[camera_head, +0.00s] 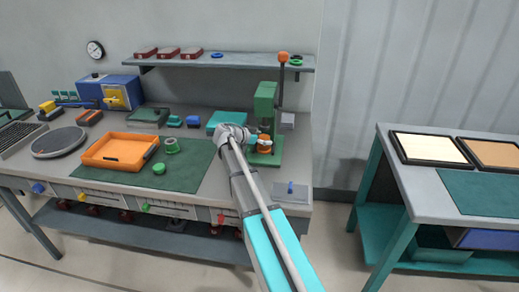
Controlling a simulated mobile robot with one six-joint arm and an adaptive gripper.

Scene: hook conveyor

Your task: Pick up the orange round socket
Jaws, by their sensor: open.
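A small orange round piece (265,141), which looks like the orange round socket, sits low on the green press (264,104) at the right end of the workbench. It is small and partly covered, so its exact shape is hard to make out. My arm reaches up from the bottom of the view, and my gripper (247,137) is just left of the orange piece, close to the press. I cannot tell whether they touch. The fingers are small and partly hidden by my wrist. Nothing shows held in the open gripper.
A teal box (226,119) lies behind my wrist. The press lever rises to an orange knob (283,57) near the shelf (235,61).

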